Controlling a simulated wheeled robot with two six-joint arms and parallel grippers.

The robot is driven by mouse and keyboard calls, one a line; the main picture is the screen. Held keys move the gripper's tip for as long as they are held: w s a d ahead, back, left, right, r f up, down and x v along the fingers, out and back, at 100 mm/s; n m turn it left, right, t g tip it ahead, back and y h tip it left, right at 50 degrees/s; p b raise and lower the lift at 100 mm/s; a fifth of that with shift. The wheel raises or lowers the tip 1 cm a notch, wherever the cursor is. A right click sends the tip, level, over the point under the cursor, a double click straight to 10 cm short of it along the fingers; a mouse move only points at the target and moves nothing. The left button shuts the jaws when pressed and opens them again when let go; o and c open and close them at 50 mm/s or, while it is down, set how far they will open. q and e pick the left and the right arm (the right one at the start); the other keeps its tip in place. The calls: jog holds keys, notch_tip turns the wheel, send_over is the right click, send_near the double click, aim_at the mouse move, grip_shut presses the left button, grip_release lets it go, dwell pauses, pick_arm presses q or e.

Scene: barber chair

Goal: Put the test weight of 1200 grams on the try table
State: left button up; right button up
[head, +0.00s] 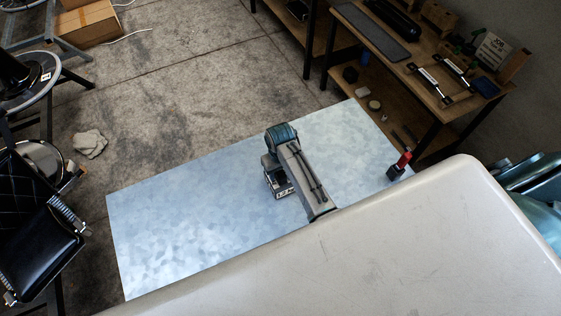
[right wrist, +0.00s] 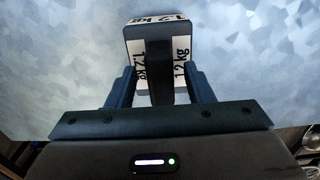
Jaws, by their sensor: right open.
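The test weight (right wrist: 183,50) is a dark block with white label bands reading 1.2 kg and a dark upright grip. It stands on or just above the pale blue metallic table top (head: 190,225); a small labelled part of it (head: 284,193) shows in the head view under my right wrist. My right gripper (right wrist: 160,88) is open, with one finger on each side of the weight's grip. I cannot tell whether the fingers touch it. In the head view my right gripper (head: 277,182) is mostly hidden by its own arm. My left gripper is not in view.
A black block with a red top (head: 400,165) stands near the table's right edge. The left half of the table is bare. A wooden workbench (head: 425,50) with tools stands behind right. A black padded chair (head: 40,250) is at the left. A cardboard box (head: 88,22) lies back left.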

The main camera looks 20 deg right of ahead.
notch_tip(320, 180, up, 9)
jog(key=b, duration=0.2)
jog(key=shift+r+b, duration=0.15)
jog(key=shift+b, duration=0.25)
jog(key=shift+s+r, duration=0.15)
jog(key=shift+r, duration=0.4)
